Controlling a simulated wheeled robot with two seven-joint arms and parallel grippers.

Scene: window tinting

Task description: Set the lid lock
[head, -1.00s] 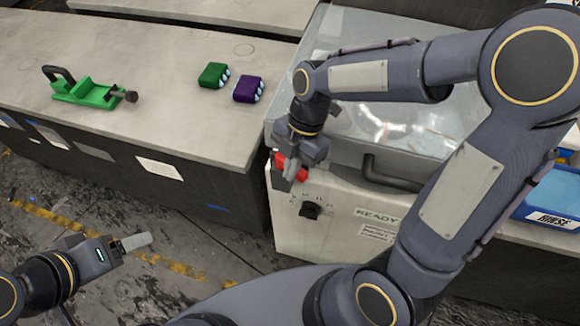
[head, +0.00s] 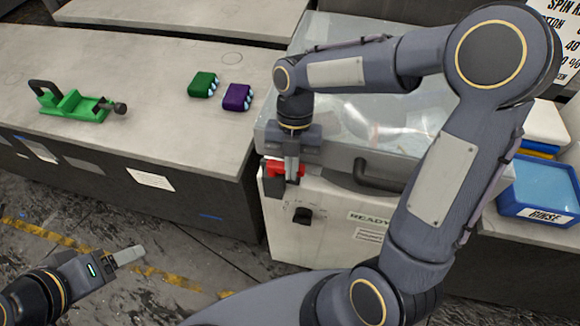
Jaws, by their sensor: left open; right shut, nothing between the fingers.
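The lid (head: 345,140) is a clear, closed cover on the white machine (head: 330,215), with a dark handle (head: 380,178) at its front edge. The red lock lever (head: 275,168) sits at the machine's front left corner, just under the lid's edge. My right gripper (head: 292,178) points down at the red lever, in front of it and partly hiding it. Its fingers are shut with nothing between them; I cannot tell whether they touch the lever. My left gripper (head: 130,255) is open and empty, low over the floor at the lower left.
A black knob (head: 303,215) and a READY label are on the machine's front. A green fixture (head: 75,104), a green block (head: 203,84) and a purple block (head: 237,97) lie on the left bench. A blue RINSE tray (head: 540,185) stands at the right.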

